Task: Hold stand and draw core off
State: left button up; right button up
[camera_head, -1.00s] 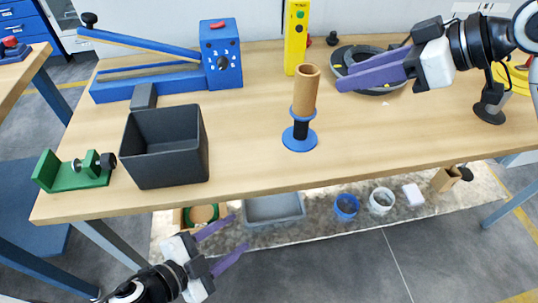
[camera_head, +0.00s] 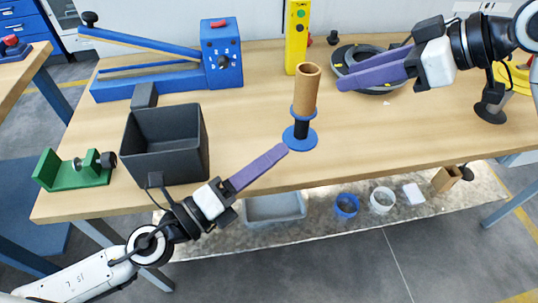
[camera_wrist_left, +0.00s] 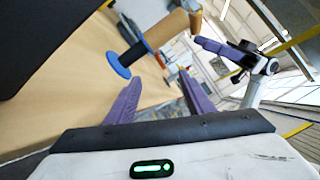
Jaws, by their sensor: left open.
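The stand (camera_head: 300,137) has a blue round base, a black post and a blue flange, and stands upright near the table's middle. The brown tubular core (camera_head: 307,90) sits upright on it, above the flange. In the left wrist view the stand's blue base (camera_wrist_left: 118,65) and the core (camera_wrist_left: 165,30) appear tilted, ahead of the fingers. My left gripper (camera_head: 284,150) is open at the stand's front left, fingertips close to the base; contact cannot be told. It also shows in the left wrist view (camera_wrist_left: 158,85). My right gripper (camera_head: 342,78) is open and empty, right of the core.
A dark open bin (camera_head: 165,182) stands left of the stand, behind my left arm. A blue lever device (camera_head: 222,55), a yellow post (camera_head: 296,35) and a dark round dish (camera_head: 365,90) stand at the back. A green clamp (camera_head: 75,175) is at left.

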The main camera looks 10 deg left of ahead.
aim_at(298, 128)
pick_arm(q)
jog(key=w+m, duration=0.1)
jog(key=w+m+t+y, duration=0.1)
jog(key=m, duration=0.1)
jog(key=shift+w+a+r+m+t, duration=0.1)
jog(key=shift+w+m+t, duration=0.2)
jog(key=m, duration=0.1)
jog(key=f+m+y, duration=0.1)
jog(key=shift+w+f+m, duration=0.15)
jog(key=shift+w+m, duration=0.15)
jog(key=shift+w, duration=0.05)
jog(key=f+m, duration=0.1)
jog(key=m, duration=0.1)
jog(key=f+m+y, duration=0.1)
jog(key=m, duration=0.1)
jog(key=shift+w+f, duration=0.15)
jog(key=shift+w, duration=0.25)
jog(key=x, duration=1.2)
jog(key=shift+f, duration=0.15)
grip_shut()
